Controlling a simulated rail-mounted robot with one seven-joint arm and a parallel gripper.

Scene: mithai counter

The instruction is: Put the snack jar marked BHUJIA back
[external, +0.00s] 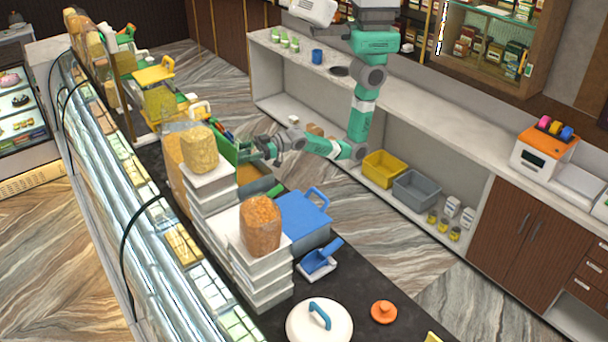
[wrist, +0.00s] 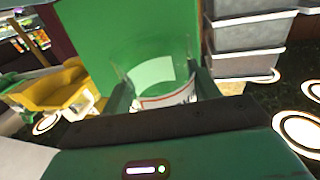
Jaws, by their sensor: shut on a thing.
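My gripper (external: 264,151) is over the counter, beside an open green container (external: 226,149). In the wrist view its two fingers (wrist: 162,82) are shut on a clear, curved thing with a white and red label (wrist: 168,97), seemingly a jar. Its lettering is not readable, and most of it is hidden by the gripper body. In the external view I cannot make it out. A jar of orange snack (external: 261,222) stands on the nearer stack of white boxes, and a jar of yellow snack (external: 200,148) on the farther stack. No BHUJIA marking is legible.
A blue box (external: 302,215), a blue scoop (external: 320,258), a white lidded pot (external: 319,326) and an orange lid-like piece (external: 384,312) are on the dark counter. A yellow scale-like item (external: 155,73) stands farther back. Yellow (external: 384,168) and grey (external: 416,190) bins sit on the back shelf.

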